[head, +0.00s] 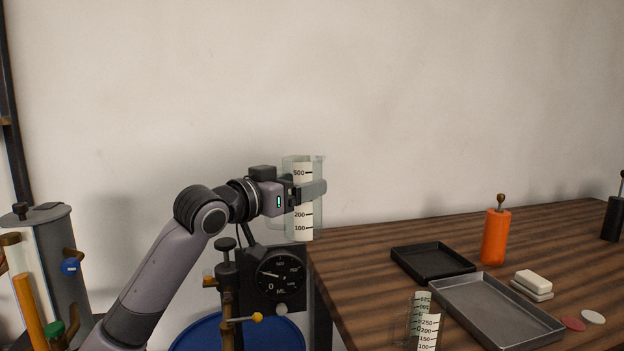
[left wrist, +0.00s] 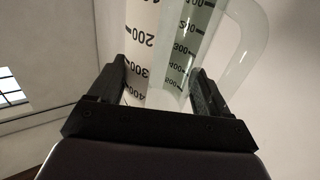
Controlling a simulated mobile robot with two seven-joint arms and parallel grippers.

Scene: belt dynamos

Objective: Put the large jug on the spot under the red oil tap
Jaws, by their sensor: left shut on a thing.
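The large jug (head: 303,228) is clear, with a white scale strip marked up to 500. It is upright in the air near the left end of the wooden table. My left gripper (head: 308,190) is shut on it around its upper half. In the left wrist view the jug (left wrist: 185,40) stands between the two fingers, its handle curving to the right. My right gripper is not in view.
The wooden table (head: 360,262) holds a black tray (head: 432,247), a grey metal tray (head: 520,318), an orange bottle (head: 495,238), white blocks (head: 533,281) and small measuring jugs (head: 425,330). A blue drum (head: 205,336) stands below the gauge. A grey tank (head: 52,245) is at left.

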